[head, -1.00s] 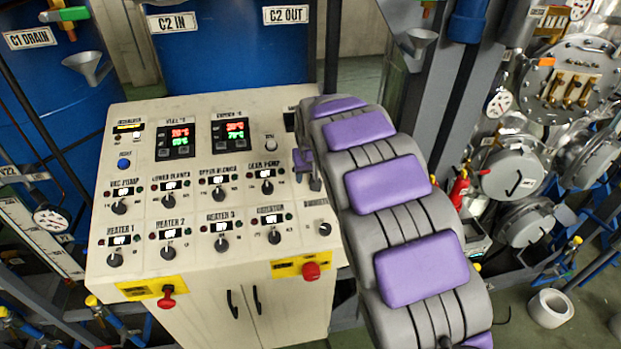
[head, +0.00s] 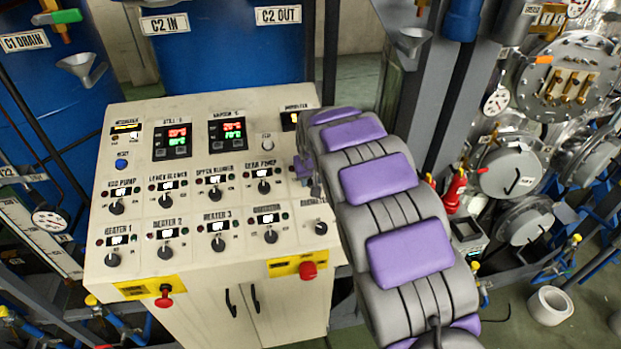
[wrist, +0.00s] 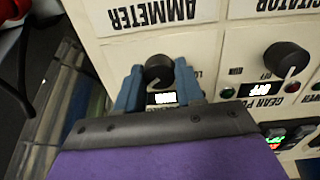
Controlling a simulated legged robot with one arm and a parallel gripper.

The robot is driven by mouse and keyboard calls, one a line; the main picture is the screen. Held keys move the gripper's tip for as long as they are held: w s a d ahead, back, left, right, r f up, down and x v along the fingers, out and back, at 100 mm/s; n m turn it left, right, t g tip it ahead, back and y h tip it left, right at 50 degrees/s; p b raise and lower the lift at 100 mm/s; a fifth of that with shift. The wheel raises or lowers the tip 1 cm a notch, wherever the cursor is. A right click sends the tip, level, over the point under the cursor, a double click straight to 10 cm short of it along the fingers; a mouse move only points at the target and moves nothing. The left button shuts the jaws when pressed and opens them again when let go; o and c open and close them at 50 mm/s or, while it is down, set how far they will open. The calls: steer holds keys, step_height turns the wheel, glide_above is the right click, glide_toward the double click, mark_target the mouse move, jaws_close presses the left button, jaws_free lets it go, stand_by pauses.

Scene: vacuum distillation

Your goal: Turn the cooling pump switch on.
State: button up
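In the wrist view, which shows the panel upside down, a black rotary knob (wrist: 158,70) sits between the two blue fingers of my gripper (wrist: 158,72). A small lit display (wrist: 162,98) lies just below it. Its label is mostly covered by my gripper, so I cannot read its name. It is beside the gear pump knob (wrist: 286,58), whose display reads OFF. The fingers stand apart, one on each side of the knob; whether they press on it is unclear. In the head view my gripper (head: 303,168) is at the panel's right edge, and the arm hides that knob.
The cream control panel (head: 140,215) carries several similar knobs and displays. The ammeter knob (head: 321,228) is close to my arm. Red stop buttons (head: 308,270) stick out on the front. A grey post (head: 428,130) stands behind my arm.

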steer(key=c, duration=0.4)
steer(key=shift+m, duration=0.7)
steer(key=o, duration=1)
steer(key=b+v, duration=0.1)
steer(key=v, duration=1.6)
steer(key=shift+a+r, duration=0.15)
steer(key=shift+r, duration=0.05)
